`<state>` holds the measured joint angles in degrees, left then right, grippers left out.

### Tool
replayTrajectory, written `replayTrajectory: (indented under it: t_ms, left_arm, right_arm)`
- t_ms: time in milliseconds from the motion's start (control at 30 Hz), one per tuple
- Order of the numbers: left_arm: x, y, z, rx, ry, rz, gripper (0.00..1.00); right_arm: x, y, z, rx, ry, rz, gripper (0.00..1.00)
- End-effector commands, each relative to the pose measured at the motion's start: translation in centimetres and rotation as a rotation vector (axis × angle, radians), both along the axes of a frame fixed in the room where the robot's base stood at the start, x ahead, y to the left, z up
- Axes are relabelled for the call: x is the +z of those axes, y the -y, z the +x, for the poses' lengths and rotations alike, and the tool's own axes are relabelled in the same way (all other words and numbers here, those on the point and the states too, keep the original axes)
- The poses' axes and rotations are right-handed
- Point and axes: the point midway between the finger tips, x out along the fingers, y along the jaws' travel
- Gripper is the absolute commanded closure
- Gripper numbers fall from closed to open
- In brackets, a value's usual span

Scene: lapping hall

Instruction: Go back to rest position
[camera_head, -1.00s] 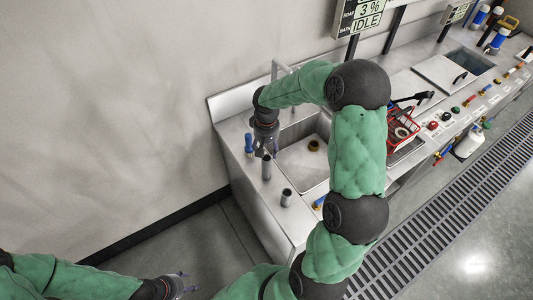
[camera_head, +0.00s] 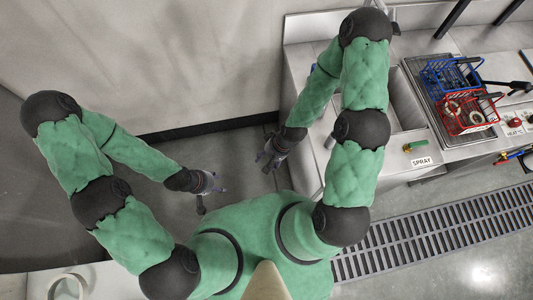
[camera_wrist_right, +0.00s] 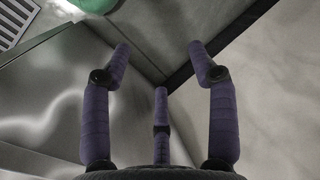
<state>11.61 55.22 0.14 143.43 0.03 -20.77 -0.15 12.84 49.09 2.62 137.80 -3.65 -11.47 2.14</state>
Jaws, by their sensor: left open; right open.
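My left gripper (camera_head: 208,186) is open and empty over the floor at the left of the head view, its arm bent at the elbow. My right gripper (camera_head: 271,160) hangs beside the left end of the steel counter, apart from it, and is partly dark against the floor. In the right wrist view my right gripper (camera_wrist_right: 160,75) shows its purple-wrapped fingers spread apart with nothing between them. Both arms are folded in near my body.
The steel counter (camera_head: 303,68) runs along the wall on the right. A red basket (camera_head: 467,118) and a blue basket (camera_head: 446,75) stand in a tank there. A floor grate (camera_head: 440,230) lies in front. The floor (camera_head: 235,165) between the grippers is clear.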

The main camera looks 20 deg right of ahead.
Motion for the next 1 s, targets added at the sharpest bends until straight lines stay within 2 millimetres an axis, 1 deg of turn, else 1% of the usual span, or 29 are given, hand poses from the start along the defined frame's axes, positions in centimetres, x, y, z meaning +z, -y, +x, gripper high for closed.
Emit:
replayTrajectory:
  t_ms: [33, 100, 233, 567, 667, 900, 1000]
  left_arm:
    - [0.0, 0.0, 0.0, 0.0, 0.0, 0.0, 0.49]
    - [0.0, 0.0, 0.0, 0.0, 0.0, 0.0, 0.49]
    - [0.0, 0.0, 0.0, 0.0, 0.0, 0.0, 0.49]
    - [-0.1, 0.0, 0.0, 0.0, 0.0, 0.0, 0.49]
    - [-0.9, 0.0, 0.0, 0.0, 0.0, 0.0, 0.49]
    - [-4.7, 0.0, 0.0, 0.0, 0.0, 0.0, 0.49]
    - [-4.8, 0.0, 0.0, 0.0, 0.0, 0.0, 0.49]
  right_arm:
    - [-0.6, -0.8, -1.4, 0.003, -0.008, 0.0, 0.41]
    - [-1.0, -1.3, -2.6, 0.002, -0.007, -0.005, 0.41]
    - [-1.4, -1.7, -3.6, 0.0, -0.004, -0.012, 0.41]
    - [-1.5, -1.7, -3.7, -0.001, -0.003, -0.012, 0.41]
    - [-2.3, -1.7, -3.7, -0.001, -0.003, -0.012, 0.41]
    - [-6.1, -1.7, -3.7, -0.001, -0.003, -0.012, 0.41]
    - [-6.2, -1.7, -3.7, -0.001, -0.003, -0.012, 0.41]
